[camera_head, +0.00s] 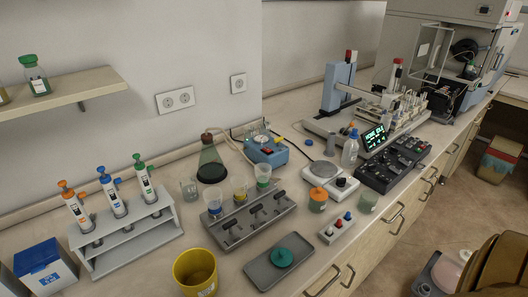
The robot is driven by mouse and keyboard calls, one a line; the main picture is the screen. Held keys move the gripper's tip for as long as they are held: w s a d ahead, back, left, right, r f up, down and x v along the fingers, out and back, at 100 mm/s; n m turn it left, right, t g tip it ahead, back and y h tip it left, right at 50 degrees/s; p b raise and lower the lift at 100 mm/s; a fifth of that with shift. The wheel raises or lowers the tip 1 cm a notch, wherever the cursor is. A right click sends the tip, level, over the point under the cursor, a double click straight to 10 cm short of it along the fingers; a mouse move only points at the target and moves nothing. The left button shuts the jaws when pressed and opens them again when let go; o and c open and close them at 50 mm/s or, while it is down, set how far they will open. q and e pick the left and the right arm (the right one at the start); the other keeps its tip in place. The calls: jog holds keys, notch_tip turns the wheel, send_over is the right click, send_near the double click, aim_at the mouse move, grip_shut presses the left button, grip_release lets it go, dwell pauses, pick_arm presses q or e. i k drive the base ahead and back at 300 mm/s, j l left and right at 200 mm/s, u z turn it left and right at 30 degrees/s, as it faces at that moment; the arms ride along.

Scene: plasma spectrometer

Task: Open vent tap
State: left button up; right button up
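No gripper shows in the head view. I cannot tell for certain which part is the vent tap. A grey manifold block (243,226) carries black tap handles along its front and several clear cups with coloured bases on top. Its dark handles (258,207) are too small to read as open or closed. Behind it stands a conical flask (211,160) with dark content and a reddish-brown top. A blue pump-like unit (266,152) with a red switch and tubing stands right of the flask.
A yellow bucket (195,275), a grey tray (262,278) with a green round piece, and a small switch box (335,230) stand near the front edge. A pipette rack (135,243) is at left. Plates, a control panel (391,165) and instruments fill the right.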

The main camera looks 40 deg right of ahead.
aim_at(278, 140)
jog(key=z, duration=1.25)
jog(key=l, duration=0.5)
jog(key=i, duration=0.05)
